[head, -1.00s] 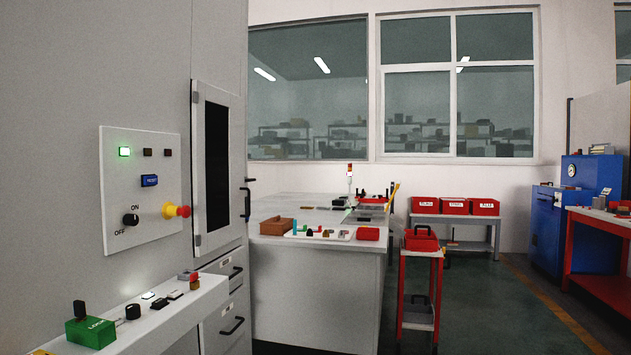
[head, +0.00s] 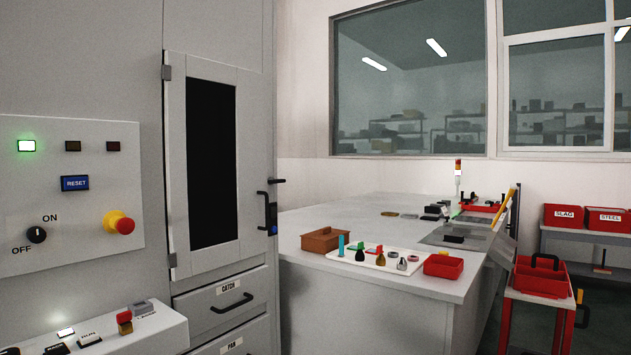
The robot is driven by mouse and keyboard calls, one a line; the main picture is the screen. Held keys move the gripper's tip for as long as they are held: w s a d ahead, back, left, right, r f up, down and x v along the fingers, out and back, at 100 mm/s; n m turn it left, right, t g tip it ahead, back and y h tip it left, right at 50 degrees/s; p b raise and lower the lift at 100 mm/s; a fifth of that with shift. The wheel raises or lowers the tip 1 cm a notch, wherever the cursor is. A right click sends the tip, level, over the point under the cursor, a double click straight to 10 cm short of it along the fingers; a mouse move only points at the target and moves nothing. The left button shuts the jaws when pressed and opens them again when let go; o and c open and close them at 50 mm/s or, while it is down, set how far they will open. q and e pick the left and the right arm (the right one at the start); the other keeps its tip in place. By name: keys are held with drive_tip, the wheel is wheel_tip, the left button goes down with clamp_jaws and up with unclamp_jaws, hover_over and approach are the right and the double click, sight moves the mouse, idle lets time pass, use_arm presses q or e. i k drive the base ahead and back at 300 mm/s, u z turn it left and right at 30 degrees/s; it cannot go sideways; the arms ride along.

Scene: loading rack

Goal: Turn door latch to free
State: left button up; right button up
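The grey cabinet door (head: 176,150) has a dark window and stands at the left of the head view. It looks shut. Its black door handle (head: 264,205) is on the right edge. A black latch lever (head: 277,181) sticks out to the right just above the handle, roughly level. A small dark lock-like block (head: 272,218) with a blue spot sits beside the handle. I cannot tell the latch's exact setting at this size. Neither of my grippers is in view.
A control panel (head: 80,240) with a lit green lamp and a red emergency button is left of the door. A console (head: 140,335) juts out below it. Drawers (head: 225,300) sit under the door. A grey bench (head: 400,285) with a white tray stands to the right, near a red cart (head: 540,310).

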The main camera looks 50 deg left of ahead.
sight(275, 181)
drive_tip(key=u, duration=0.7)
drive_tip(key=i, duration=1.55)
drive_tip(key=u, duration=1.3)
